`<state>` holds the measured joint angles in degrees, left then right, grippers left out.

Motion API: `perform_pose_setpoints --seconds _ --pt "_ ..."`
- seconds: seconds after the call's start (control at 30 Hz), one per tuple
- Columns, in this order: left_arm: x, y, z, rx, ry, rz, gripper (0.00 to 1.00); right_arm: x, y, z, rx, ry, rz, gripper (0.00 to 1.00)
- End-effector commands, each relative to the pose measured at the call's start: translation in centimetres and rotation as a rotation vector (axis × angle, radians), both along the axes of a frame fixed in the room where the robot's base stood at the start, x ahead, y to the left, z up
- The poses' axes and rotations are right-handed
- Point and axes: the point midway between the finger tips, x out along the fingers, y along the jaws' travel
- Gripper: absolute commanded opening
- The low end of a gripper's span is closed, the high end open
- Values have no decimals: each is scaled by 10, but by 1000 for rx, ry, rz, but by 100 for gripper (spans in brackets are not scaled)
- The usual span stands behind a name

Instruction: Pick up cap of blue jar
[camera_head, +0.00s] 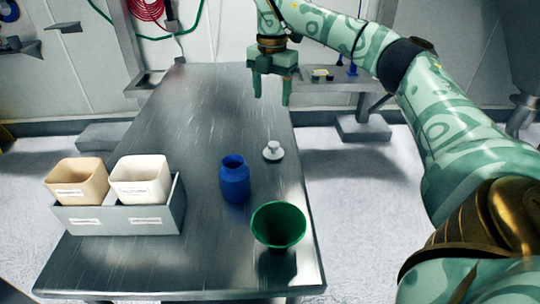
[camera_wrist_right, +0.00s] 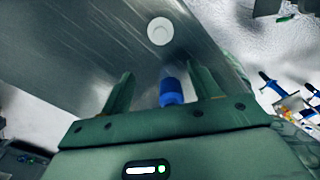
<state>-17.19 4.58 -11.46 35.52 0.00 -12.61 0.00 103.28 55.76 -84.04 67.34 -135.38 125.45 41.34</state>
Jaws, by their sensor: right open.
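The blue jar (camera_head: 235,180) stands upright and uncapped on the metal table. It also shows between my right fingers in the wrist view (camera_wrist_right: 171,92), beyond them. A small white round piece with a raised knob, apparently the cap (camera_head: 273,151), lies on the table right of the jar, near the right edge. In the wrist view the cap (camera_wrist_right: 160,31) is a pale disc above the fingertips. My right gripper (camera_head: 271,93) is open and empty, fingers down, above the table's far right side, apart from cap and jar. My left gripper is not in view.
A green funnel-like bowl (camera_head: 278,228) stands near the table's (camera_head: 190,110) front right. A grey holder (camera_head: 182,204) with a beige bin (camera_head: 78,184) and a white bin (camera_head: 140,182) sits at the left. The far half of the table is clear.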

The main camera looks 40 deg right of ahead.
Motion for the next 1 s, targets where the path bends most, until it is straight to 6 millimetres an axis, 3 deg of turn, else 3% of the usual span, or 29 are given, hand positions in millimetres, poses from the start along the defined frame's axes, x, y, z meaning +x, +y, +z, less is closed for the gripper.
perform_pose_setpoints --seconds 0.03,0.23,0.5,0.87,1.0 --pt "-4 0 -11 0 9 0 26 2 0 -16 0 9 0 62" --pt "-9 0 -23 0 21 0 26 3 0 -42 1 16 1 62" --pt "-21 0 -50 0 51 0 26 3 0 -109 1 17 0 62" --pt "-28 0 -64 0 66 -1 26 2 -2 -140 0 11 -1 62" --pt "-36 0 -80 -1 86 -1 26 1 -5 -166 0 18 0 62"
